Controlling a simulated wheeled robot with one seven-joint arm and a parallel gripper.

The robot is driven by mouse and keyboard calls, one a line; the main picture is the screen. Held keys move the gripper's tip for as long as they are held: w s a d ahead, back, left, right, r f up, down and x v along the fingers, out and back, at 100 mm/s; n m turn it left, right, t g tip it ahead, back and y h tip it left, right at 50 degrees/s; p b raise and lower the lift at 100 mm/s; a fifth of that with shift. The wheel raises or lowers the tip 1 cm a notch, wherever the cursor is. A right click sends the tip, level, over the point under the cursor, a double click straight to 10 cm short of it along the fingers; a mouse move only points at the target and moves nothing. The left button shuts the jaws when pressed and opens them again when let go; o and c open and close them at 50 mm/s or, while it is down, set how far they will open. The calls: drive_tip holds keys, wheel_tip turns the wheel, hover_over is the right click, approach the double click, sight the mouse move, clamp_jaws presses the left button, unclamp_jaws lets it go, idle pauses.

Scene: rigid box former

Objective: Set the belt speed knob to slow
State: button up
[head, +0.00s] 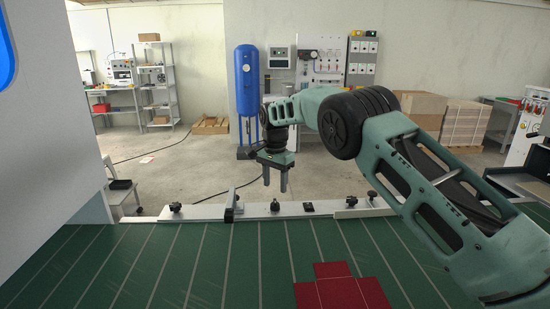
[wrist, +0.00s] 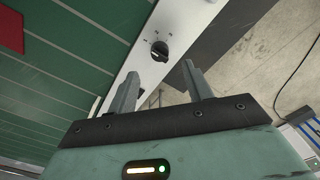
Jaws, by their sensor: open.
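The knob is a black round knob (wrist: 160,50) with small printed marks around it, set in a pale rail. A dark knob also shows on the rail in the head view (head: 275,206), just below my gripper. My gripper (head: 275,188) is open and empty, its fingers pointing down above the rail. In the wrist view my gripper (wrist: 160,70) has its fingertips on either side of the knob's column, apart from the knob.
The pale rail (head: 253,210) runs along the far edge of the green striped belt (head: 200,265) and carries several other dark fittings. An upright bracket (head: 230,203) stands left of the knob. Red flat pieces (head: 341,292) lie on the belt. Open floor lies beyond.

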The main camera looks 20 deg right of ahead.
sight(275, 201)
wheel_tip(275, 201, up, 11)
drive_tip(key=shift+f, duration=0.2)
idle(0.4)
